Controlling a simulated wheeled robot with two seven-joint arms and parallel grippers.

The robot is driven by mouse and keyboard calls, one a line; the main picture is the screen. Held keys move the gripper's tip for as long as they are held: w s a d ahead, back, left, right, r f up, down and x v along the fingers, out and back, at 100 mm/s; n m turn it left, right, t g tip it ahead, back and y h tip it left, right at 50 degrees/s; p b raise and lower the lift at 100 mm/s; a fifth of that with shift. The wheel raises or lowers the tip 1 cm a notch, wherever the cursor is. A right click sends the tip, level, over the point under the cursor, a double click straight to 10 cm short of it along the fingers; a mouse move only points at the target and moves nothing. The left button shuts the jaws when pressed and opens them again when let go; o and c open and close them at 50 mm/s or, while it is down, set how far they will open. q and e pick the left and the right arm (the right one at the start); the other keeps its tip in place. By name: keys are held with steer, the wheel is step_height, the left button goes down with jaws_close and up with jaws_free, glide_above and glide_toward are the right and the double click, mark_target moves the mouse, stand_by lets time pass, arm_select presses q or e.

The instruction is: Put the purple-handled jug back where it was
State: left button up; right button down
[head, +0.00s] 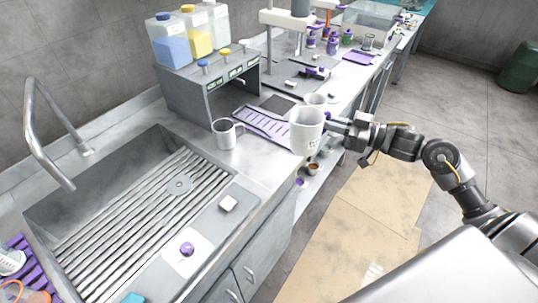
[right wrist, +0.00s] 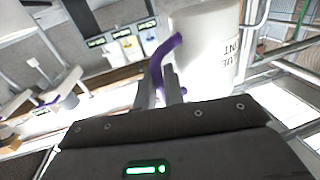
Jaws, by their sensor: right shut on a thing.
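The purple-handled jug is a white, open-topped jug (head: 306,133) in the middle of the head view, over the front edge of the counter. My right gripper (head: 332,124) reaches in from the right and is shut on its handle. In the right wrist view the purple handle (right wrist: 157,66) is between my right gripper's fingers (right wrist: 162,88), and the white jug body (right wrist: 205,55) carries dark lettering. The jug looks roughly upright and seems held above the counter; its base contact is hard to tell. My left gripper is not in view.
Another pale cup (head: 315,99) is just behind the held jug. A grey dispenser shelf (head: 205,95) bears several coloured containers.

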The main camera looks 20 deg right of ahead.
steer(key=w+a+f+p, duration=0.1)
steer(key=w+a+f, duration=0.1)
steer(key=w+f, duration=0.1)
steer(key=w+a+f, duration=0.3)
steer(key=w+a+f+p, duration=0.1)
steer(key=w+a+f, duration=0.2)
steer(key=shift+w+p, duration=0.25)
steer(key=shift+p, duration=0.1)
steer(key=f, duration=0.2)
steer(key=shift+w+a+f, duration=0.15)
steer(key=shift+a+f, duration=0.1)
steer(key=shift+f, duration=0.5)
steer(key=c, duration=1.5)
jaws_free()
steer(key=shift+f, duration=0.15)
